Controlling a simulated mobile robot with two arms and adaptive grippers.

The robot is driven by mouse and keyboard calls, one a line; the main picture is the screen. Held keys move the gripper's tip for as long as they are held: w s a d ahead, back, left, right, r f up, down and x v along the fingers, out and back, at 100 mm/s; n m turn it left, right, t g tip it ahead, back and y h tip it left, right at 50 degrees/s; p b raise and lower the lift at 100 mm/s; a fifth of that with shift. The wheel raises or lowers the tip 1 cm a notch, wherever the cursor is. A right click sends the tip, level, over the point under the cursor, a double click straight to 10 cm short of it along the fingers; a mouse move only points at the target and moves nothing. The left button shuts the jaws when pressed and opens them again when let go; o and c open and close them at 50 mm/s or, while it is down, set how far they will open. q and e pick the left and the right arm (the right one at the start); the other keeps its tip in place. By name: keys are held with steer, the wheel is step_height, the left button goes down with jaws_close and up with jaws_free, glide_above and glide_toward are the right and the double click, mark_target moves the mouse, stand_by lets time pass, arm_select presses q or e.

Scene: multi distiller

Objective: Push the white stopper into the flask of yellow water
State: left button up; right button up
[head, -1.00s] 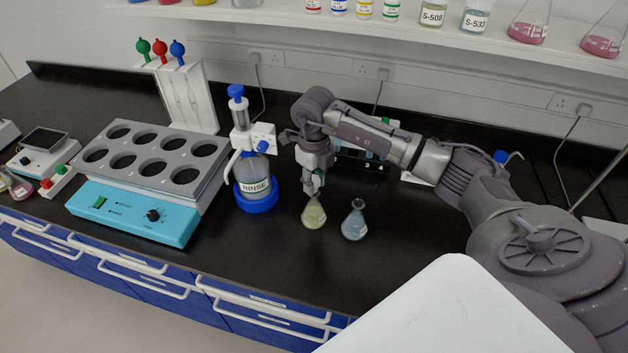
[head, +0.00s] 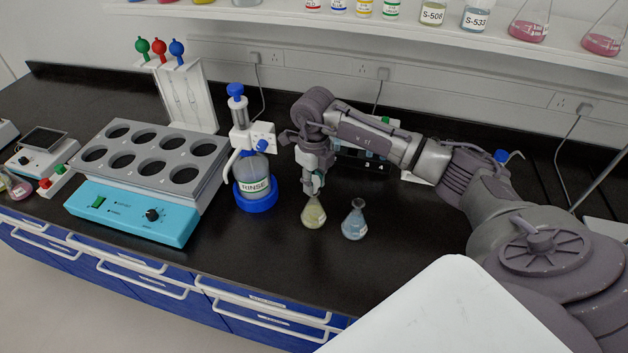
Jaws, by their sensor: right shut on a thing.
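The flask of yellow water (head: 313,215) stands upright on the black bench, right of the rinse bottle. My right gripper (head: 313,188) points down directly over its neck, with its fingers at the flask's mouth. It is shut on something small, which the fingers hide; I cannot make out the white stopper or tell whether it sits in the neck. My left gripper is not in view.
A flask of bluish liquid (head: 354,222) stands close on the right. A turquoise heating block (head: 133,212) is farther left. The bench front is clear.

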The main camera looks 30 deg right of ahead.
steer(key=shift+f+b, duration=0.5)
steer(key=shift+f, duration=0.15)
steer(key=o, duration=0.8)
steer(key=shift+r, duration=0.1)
step_height(320, 180, up, 12)
steer(key=shift+f, duration=0.1)
stand_by(0.4)
